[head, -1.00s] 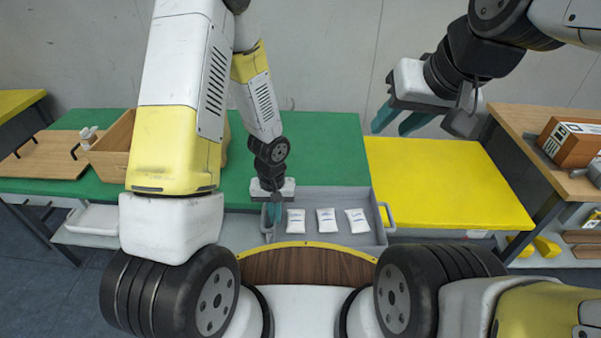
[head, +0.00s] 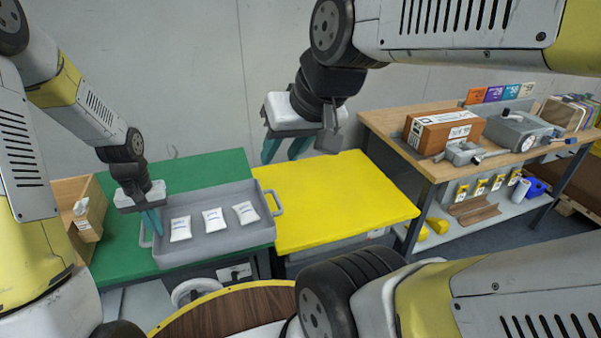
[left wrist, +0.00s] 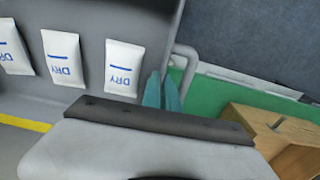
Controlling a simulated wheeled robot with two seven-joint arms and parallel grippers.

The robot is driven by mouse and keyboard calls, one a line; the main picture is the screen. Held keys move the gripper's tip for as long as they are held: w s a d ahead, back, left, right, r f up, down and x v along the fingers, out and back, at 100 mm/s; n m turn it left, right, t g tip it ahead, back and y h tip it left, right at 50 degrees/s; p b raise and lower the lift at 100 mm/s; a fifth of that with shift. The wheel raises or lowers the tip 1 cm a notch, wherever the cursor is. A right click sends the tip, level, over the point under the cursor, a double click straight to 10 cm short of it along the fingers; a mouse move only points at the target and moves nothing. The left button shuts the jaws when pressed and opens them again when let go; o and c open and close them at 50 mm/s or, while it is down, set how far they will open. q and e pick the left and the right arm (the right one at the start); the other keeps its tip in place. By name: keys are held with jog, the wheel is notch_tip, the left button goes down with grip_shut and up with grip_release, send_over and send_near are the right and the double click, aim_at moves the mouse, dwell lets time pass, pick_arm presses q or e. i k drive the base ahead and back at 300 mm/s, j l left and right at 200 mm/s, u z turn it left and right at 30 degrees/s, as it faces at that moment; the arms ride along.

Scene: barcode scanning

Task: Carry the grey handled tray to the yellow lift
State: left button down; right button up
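The grey handled tray (head: 214,243) lies level at the front of the green table, holding three white packets (head: 213,220). Its right handle (head: 272,202) is free, next to the yellow lift (head: 330,205). The lift's top is bare. My left gripper (head: 152,222) points down at the tray's left end. In the left wrist view its teal fingers (left wrist: 163,92) are close together at the tray's side by the left handle (left wrist: 186,62); they look closed on it, though the contact is partly hidden. My right gripper (head: 286,150) is open and empty above the lift's back left part.
A wooden box (head: 85,215) stands on the green table (head: 190,172) left of the tray. Right of the lift, a wooden workbench (head: 440,165) holds a brown carton (head: 443,131) and grey devices. Yellow items lie on its lower shelf.

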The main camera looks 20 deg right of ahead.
aim_at(339, 195)
jog(key=l, duration=0.85)
jog(key=i+l, duration=0.15)
jog(key=l, duration=1.6)
jog(key=i+z, duration=0.05)
